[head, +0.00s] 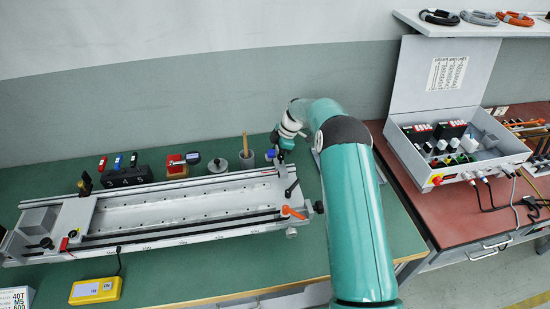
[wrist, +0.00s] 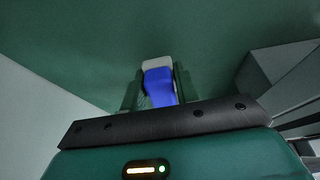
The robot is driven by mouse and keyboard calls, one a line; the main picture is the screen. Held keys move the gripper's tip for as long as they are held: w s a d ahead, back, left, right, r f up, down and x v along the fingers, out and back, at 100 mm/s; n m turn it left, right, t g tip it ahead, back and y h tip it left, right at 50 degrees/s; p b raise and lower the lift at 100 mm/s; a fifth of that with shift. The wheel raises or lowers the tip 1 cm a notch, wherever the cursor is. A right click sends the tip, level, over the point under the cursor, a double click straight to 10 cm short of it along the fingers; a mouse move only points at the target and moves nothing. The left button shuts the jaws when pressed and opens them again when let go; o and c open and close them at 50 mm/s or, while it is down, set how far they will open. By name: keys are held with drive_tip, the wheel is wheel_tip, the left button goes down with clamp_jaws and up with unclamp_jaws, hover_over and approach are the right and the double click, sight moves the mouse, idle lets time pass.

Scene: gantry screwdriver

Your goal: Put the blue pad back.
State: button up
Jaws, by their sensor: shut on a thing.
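A blue piece with a pale grey end, which I take to be the blue pad (wrist: 159,84), sits between the two dark green fingers of my gripper (wrist: 153,86) in the wrist view. My gripper is shut on it. In the head view my gripper (head: 284,154) is low over the back right of the green bench, behind the right end of the long grey gantry (head: 165,212). A small blue patch (head: 270,155) shows just left of it. I cannot tell whether the held piece touches the bench.
Along the back of the bench stand a black block (head: 128,178) with red, black and blue pieces, a red block (head: 176,160), a dial gauge (head: 193,161), a round weight (head: 218,165) and a cup (head: 246,160) with a wooden handle. A yellow box (head: 95,290) lies in front.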

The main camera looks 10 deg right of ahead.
drive_tip(key=shift+f, duration=0.75)
drive_tip(key=shift+f, duration=0.25)
drive_tip(key=shift+f, duration=0.3)
drive_tip(key=shift+f, duration=0.1)
